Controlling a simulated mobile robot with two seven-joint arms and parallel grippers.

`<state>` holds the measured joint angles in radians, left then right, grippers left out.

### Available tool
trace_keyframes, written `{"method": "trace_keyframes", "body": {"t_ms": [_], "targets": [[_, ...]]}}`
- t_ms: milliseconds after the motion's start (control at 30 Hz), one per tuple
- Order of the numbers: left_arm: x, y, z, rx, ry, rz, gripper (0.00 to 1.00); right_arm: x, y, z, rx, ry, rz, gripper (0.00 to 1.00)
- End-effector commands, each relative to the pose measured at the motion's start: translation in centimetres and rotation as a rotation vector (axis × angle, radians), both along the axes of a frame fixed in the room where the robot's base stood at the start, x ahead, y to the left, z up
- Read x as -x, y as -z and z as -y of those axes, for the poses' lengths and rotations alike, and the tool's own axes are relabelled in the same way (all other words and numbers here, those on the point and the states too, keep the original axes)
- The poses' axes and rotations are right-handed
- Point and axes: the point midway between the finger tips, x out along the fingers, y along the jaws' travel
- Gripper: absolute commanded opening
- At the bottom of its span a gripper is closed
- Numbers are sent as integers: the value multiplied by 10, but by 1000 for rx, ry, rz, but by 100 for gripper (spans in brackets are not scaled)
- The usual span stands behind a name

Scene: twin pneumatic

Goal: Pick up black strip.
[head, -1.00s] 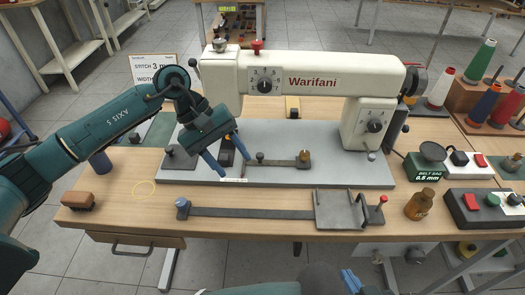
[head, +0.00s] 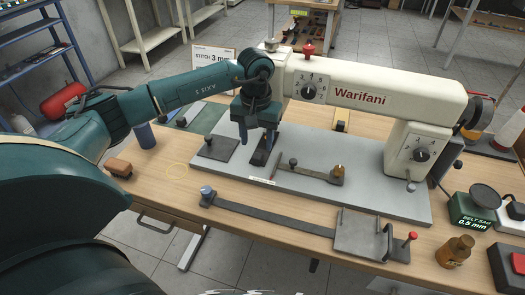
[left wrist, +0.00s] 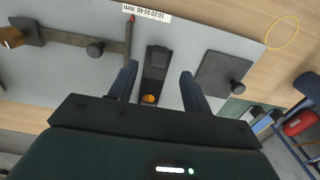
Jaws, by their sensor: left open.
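A long, narrow black piece (left wrist: 155,70), which I take as the black strip, lies on the grey base plate between my left fingers in the left wrist view. It has an orange round spot at its near end. In the head view the black piece (head: 261,157) shows just below my left gripper (head: 257,138), partly hidden by it. The left gripper (left wrist: 158,72) is open, pointing down, one finger on each side of the piece with gaps; its height above it is hard to judge. My right gripper is out of view.
The cream Warifani machine arm (head: 372,96) stands close behind and right of the gripper. A square dark plate (head: 218,147) lies left, a dark bar with a brass knob (head: 337,172) right. A long flat bar (head: 270,216) lies in front. The grey base plate (head: 385,202) is partly bare.

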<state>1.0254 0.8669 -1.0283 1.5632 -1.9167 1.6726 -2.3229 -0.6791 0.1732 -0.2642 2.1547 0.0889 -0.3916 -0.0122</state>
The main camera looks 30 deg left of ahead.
Motion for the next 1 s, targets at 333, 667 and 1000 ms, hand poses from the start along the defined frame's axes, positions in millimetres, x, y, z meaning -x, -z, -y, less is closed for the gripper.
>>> {"method": "trace_keyframes", "body": {"t_ms": [333, 667, 1000], "targets": [[-5, 40, -1, 2, -1, -3, 49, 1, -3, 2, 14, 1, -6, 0], [-6, 56, -1, 1, -1, 1, 49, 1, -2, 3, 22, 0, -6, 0], [-6, 55, -1, 2, -1, 1, 27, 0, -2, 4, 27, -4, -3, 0]]}}
